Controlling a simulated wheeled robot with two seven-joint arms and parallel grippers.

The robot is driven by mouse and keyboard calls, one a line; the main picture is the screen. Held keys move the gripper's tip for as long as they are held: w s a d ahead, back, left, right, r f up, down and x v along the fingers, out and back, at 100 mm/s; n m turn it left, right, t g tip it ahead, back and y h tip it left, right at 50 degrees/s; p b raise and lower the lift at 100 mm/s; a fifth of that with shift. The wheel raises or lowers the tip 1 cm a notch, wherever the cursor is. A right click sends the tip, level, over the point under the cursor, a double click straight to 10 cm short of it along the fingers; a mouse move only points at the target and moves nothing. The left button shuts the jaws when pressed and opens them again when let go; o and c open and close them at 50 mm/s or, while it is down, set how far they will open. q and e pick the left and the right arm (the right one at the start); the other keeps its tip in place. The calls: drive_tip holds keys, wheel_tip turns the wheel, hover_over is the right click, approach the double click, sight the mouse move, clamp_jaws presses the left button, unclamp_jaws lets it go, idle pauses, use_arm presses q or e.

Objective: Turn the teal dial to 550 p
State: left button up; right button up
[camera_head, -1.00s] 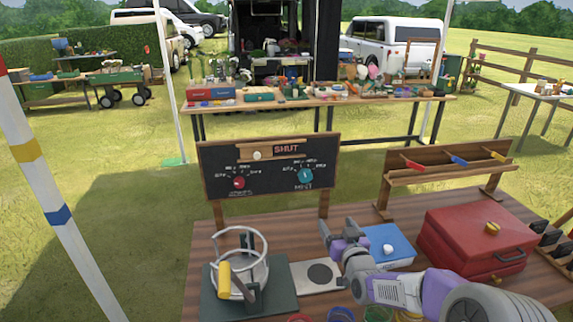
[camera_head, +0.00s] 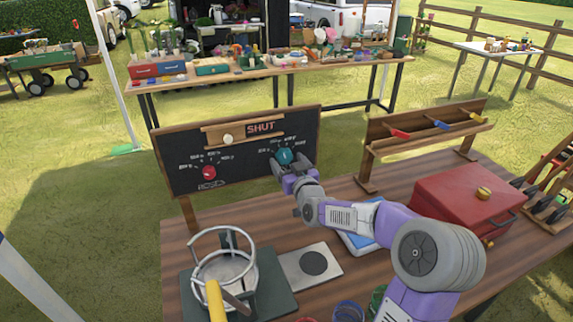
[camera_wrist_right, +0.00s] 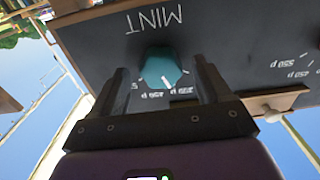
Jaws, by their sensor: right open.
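The teal dial (camera_head: 285,156) is on the right part of the black chalkboard (camera_head: 240,178), with price marks around it. In the right wrist view the teal dial (camera_wrist_right: 161,69) shows a white pointer line, and the word MINT is upside down above it. My right gripper (camera_head: 288,172) is right at the dial. In the wrist view its two open fingers (camera_wrist_right: 162,88) stand on either side of the dial; I cannot tell whether they touch it. The label by the dial is mostly hidden by the gripper in the head view. My left gripper is not in view.
A red dial (camera_head: 209,172) and a SHUT slider with a white knob (camera_head: 228,139) share the board. A blue box is partly behind my right arm.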

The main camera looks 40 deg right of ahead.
drive_tip(key=shift+w+d, duration=0.15)
drive_tip(key=shift+w, duration=0.45)
drive_tip(key=c, duration=1)
